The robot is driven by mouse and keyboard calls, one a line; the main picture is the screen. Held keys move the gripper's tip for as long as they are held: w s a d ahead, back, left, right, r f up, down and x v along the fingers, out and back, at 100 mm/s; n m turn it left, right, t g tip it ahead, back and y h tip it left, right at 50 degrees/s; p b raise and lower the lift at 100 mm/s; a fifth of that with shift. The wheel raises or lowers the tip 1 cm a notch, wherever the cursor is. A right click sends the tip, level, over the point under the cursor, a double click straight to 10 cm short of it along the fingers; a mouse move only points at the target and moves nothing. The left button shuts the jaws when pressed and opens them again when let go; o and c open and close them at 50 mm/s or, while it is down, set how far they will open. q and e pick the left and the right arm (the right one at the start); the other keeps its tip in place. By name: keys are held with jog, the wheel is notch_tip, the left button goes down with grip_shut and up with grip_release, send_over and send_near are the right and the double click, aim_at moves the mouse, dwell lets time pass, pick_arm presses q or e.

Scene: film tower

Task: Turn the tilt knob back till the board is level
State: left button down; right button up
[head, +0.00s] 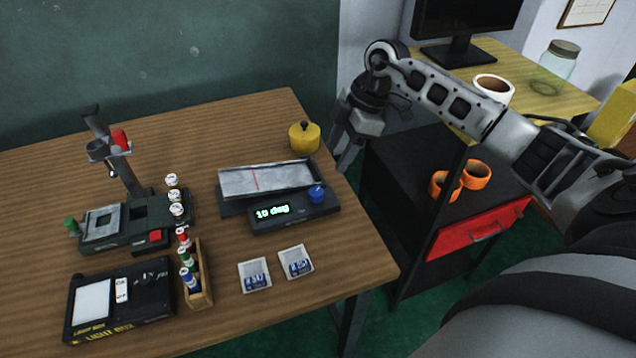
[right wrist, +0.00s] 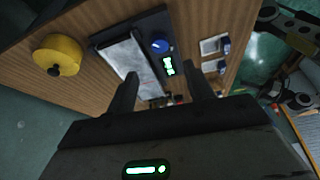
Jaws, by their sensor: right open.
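The tilt board (head: 266,181) is a pale grey plate with a red line, on a dark base (head: 297,220) near the table's right edge. It looks tilted, and the green display (head: 272,212) appears to read 10 deg. The blue tilt knob (head: 317,193) sits at the base's right end. The right wrist view also shows the board (right wrist: 128,62), knob (right wrist: 160,46) and display (right wrist: 168,67). My right gripper (head: 345,166) is open and empty, pointing down beside the table's right edge, apart from the knob.
A yellow weight (head: 304,138) stands behind the board. Two printed packets (head: 255,275) lie in front. A wooden rack (head: 200,285) of small bottles, a light box (head: 120,302) and a dark stand (head: 135,225) are at left. A black cabinet (head: 390,155) stands to the right.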

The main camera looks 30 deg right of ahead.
aim_at(316, 191)
jog(key=x, duration=1.1)
jog(key=c, duration=1)
